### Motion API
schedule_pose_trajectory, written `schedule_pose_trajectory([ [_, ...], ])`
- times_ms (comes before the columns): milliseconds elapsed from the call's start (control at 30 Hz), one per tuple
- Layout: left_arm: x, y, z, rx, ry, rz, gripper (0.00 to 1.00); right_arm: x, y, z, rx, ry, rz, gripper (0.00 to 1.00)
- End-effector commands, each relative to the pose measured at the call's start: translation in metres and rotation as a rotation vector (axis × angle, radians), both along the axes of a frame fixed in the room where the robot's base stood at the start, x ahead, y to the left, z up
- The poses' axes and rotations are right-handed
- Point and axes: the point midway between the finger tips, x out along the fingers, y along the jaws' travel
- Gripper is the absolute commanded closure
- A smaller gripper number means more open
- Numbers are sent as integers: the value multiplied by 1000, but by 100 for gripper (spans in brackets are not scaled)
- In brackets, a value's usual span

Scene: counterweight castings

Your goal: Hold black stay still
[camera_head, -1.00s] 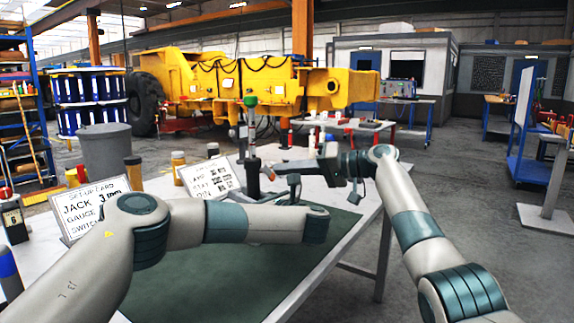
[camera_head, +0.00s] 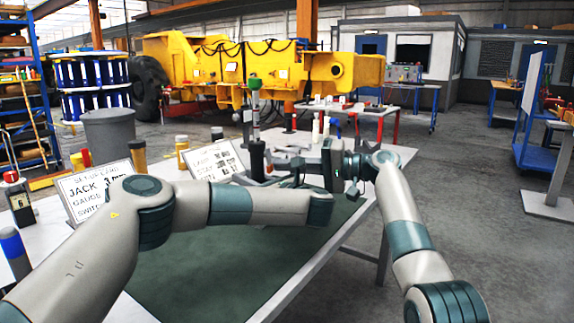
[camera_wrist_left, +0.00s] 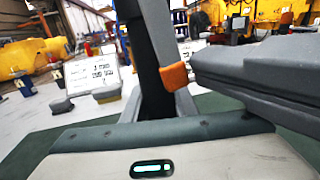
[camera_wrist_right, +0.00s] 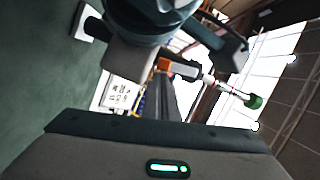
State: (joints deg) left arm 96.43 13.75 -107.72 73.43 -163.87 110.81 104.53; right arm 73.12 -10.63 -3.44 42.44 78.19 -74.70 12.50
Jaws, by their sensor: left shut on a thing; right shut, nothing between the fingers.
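A dark upright post, which I take for the black stay (camera_head: 257,160), stands at the far end of the bench. A slim rod with a green knob (camera_head: 254,83) rises above it. My left gripper (camera_head: 272,172) is shut on the stay low down; in the left wrist view the stay (camera_wrist_left: 146,50) is a tall black bar with an orange fingertip pad (camera_wrist_left: 173,76) against it. My right gripper (camera_head: 328,165) is shut and empty, to the right of the post. The green-knobbed rod (camera_wrist_right: 235,93) also shows in the right wrist view. The stay's foot is hidden.
The bench has a green mat (camera_head: 190,265) and two printed cards (camera_head: 95,190) (camera_head: 212,160) at its left and back. Open floor lies right of the bench.

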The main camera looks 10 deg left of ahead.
Motion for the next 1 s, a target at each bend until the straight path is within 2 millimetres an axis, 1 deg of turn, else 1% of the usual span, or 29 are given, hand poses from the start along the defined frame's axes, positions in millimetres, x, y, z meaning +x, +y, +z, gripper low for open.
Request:
schedule_pose_trajectory([
  [367, 0, 0, 1, 0, -2, 0, 100, 0, 0, 0, 0, -1, 0, 100],
  [567, 0, 0, 1, 0, -2, 0, 100, -1, -9, 1, 0, -1, 0, 100],
  [767, 0, 0, 1, 0, -2, 0, 100, -4, -34, 1, -1, -1, -2, 100],
  [1000, 0, 0, 1, 0, -2, 0, 100, -9, -77, 4, -1, -1, -3, 100],
])
